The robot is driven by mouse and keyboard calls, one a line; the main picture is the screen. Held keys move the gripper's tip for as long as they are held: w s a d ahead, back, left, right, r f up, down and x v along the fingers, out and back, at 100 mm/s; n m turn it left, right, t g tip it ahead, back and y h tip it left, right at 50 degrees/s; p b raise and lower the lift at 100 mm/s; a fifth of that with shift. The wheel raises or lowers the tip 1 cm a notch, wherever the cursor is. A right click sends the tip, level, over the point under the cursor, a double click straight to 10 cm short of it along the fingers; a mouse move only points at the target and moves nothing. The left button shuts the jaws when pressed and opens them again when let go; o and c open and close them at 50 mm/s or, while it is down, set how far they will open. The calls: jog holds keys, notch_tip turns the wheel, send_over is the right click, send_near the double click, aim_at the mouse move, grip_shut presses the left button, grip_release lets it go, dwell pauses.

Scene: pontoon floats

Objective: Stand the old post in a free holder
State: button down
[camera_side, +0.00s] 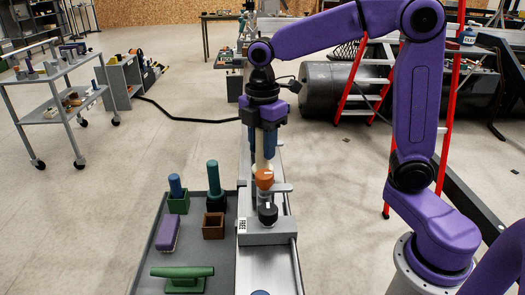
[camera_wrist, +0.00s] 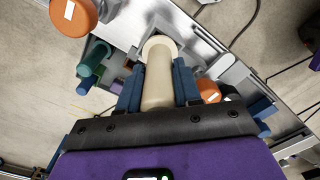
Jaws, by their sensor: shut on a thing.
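My gripper (camera_side: 262,146) points down over the rail fixture, its blue fingers shut on a beige post (camera_side: 261,160). In the wrist view the post (camera_wrist: 158,82) lies between the two fingers, with a wider round end (camera_wrist: 159,46) away from the palm. In the side view the post is upright, just above or behind an orange cap (camera_side: 264,180); I cannot tell whether they touch. On the grey tray (camera_side: 225,280) a brown square holder (camera_side: 213,226) looks empty. A green holder (camera_side: 178,202) has a blue post (camera_side: 175,185) in it. A dark green post (camera_side: 213,177) stands behind the brown holder.
A purple brush-like block (camera_side: 168,233) and a green handled piece (camera_side: 183,277) lie on the tray. A grey block with a black knob (camera_side: 267,212) and a "FREE" label (camera_side: 242,225) sits on the rail. A grey cart (camera_side: 65,85) stands far left.

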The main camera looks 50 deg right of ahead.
notch_tip(320, 180, up, 8)
jog(key=shift+r, duration=0.2)
jog(key=shift+w+a+r, duration=0.1)
jog(key=shift+r, duration=0.15)
jog(key=w+a+f, duration=0.9)
jog(key=f, duration=0.3)
jog(key=shift+f, duration=0.25)
jog(key=shift+w+a, duration=0.1)
jog(key=shift+f, duration=5.8)
jog(key=c, duration=0.7)
grip_release()
